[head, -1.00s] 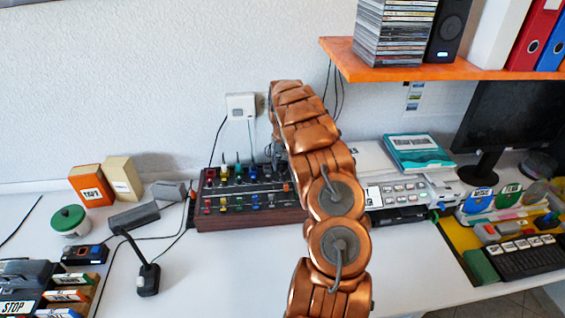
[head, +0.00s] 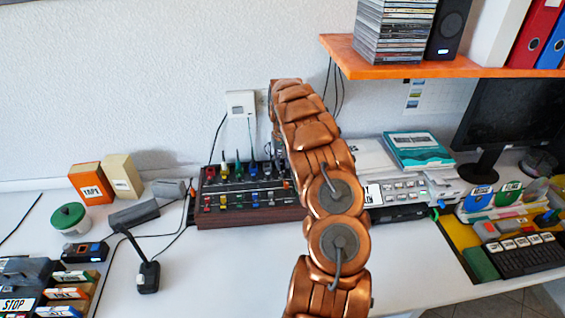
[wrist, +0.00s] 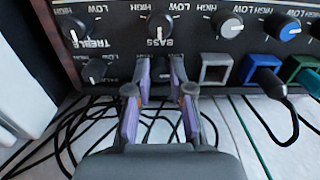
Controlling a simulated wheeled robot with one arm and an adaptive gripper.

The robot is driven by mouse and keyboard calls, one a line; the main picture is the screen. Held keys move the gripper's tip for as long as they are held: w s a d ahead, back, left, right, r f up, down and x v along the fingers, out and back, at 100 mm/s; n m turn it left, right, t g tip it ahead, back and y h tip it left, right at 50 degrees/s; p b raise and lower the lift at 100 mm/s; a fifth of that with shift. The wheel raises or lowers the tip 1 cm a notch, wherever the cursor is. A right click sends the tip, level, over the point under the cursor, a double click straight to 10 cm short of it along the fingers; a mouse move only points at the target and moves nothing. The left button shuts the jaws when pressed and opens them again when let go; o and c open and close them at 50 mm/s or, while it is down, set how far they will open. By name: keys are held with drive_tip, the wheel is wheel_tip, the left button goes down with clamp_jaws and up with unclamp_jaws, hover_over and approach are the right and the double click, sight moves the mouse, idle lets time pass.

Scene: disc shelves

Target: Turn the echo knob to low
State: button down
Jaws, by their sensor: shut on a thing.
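The mixer (head: 235,215) with several coloured knobs stands at the back of the desk in the head view. My arm covers its right end there, and my gripper is hidden behind the arm. In the wrist view the mixer panel (wrist: 118,50) shows knobs labelled treble (wrist: 74,26) and bass (wrist: 158,26). My gripper (wrist: 160,76) is shut on a small dark knob (wrist: 161,70) in the row nearer the gripper, close to the bass label. The fingers cover much of this knob, and I cannot read an echo label or its pointer.
Loose black cables lie below. An orange shelf (head: 400,72) hangs at the upper right. The desk front is mostly clear.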

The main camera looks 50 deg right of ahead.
sight(282, 163)
drive_tip(key=shift+a+f+n+b, duration=0.1)
drive_tip(key=shift+f+n+b, duration=0.3)
drive_tip(key=shift+b, duration=1.05)
drive_tip(key=shift+r+n+b, duration=0.3)
drive_tip(key=shift+n, duration=0.1)
drive_tip(key=shift+s, duration=0.1)
drive_tip(key=c, duration=1)
unclamp_jaws()
drive_tip(key=shift+c, duration=0.2)
drive_tip(key=shift+r, duration=0.15)
wheel_tip(282, 163, up, 12)
